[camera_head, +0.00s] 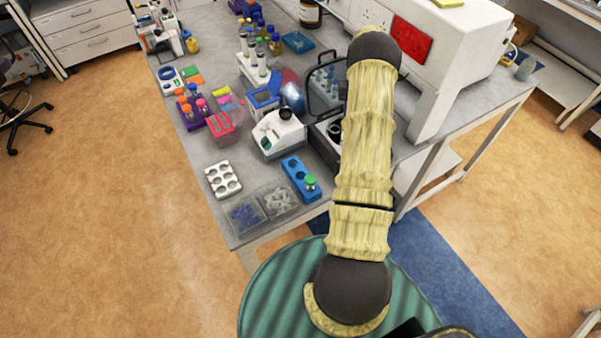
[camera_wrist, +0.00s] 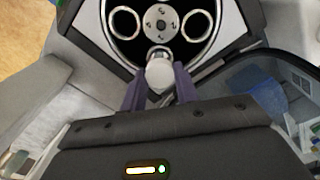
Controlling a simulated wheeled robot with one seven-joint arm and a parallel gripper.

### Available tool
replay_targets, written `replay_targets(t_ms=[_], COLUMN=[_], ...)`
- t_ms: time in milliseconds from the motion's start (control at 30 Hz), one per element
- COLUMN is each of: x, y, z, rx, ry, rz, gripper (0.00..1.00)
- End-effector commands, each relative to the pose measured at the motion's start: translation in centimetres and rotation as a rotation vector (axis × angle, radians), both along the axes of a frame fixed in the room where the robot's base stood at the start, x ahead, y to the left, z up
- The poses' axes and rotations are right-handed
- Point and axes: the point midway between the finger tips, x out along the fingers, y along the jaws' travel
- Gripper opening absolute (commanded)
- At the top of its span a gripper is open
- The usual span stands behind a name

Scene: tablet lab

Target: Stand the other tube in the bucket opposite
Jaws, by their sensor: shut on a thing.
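In the wrist view my gripper (camera_wrist: 160,84) is shut on a pale, whitish tube (camera_wrist: 160,72), which shows between the dark fingers. The tube is over the near side of the centrifuge rotor (camera_wrist: 162,20). Two round metal-rimmed buckets show, a left one (camera_wrist: 125,24) and a right one (camera_wrist: 197,25); I cannot tell what is in them. The tube and fingers hide the rotor's near side, and I cannot tell whether the tube touches a bucket. In the head view the open centrifuge lid (camera_head: 325,92) stands beside my arm, which hides my gripper. A green-capped tube (camera_head: 310,183) stands in a blue rack (camera_head: 296,174).
A white instrument (camera_head: 277,135) stands left of the centrifuge. A white rack (camera_head: 223,180) and two clear bins, one with blue pieces (camera_head: 245,215) and one with pale pieces (camera_head: 279,200), lie near the front edge. A large white machine (camera_head: 440,50) stands to the right.

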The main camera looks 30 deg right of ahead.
Motion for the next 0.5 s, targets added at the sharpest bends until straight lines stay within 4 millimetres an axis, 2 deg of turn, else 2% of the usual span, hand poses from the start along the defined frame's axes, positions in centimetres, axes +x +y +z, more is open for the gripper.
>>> replay_targets(t_ms=[500], x=[0.0], y=[0.0], z=[-1.3], rx=[0.000], ry=[0.000], rz=[0.000], gripper=[0.15])
